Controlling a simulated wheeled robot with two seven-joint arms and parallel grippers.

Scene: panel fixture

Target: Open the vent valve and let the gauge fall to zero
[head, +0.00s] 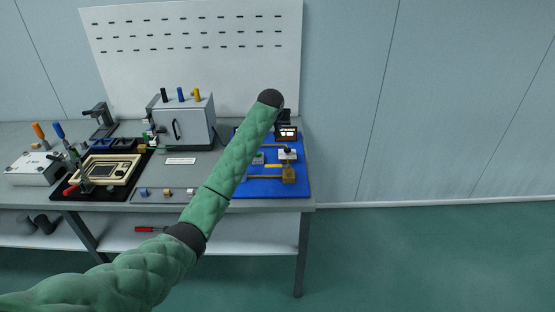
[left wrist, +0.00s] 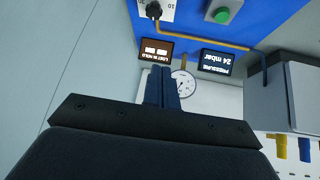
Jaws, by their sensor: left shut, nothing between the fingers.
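The blue panel board (head: 300,185) lies at the right end of the bench. It carries brass pipes, a brass block (head: 288,175) and a yellow bar (head: 272,166), perhaps a lever; I cannot tell which part is the vent valve. In the left wrist view, a round white gauge (left wrist: 184,84) sits beside the fingers, its reading too small to tell. A pressure display (left wrist: 216,62) reads 24 mbar. A dark knob (left wrist: 153,10) on a white plate shows at the top. My left gripper (left wrist: 161,88) is shut and empty, near the gauge; my forearm hides part of the board. My right gripper is out of view.
A green button (left wrist: 222,15) and a second lit display (left wrist: 155,50) are near the gripper. A grey cabinet (head: 185,122) stands left of the board. A white perforated panel (head: 190,45) rises behind. Floor right of the bench is clear.

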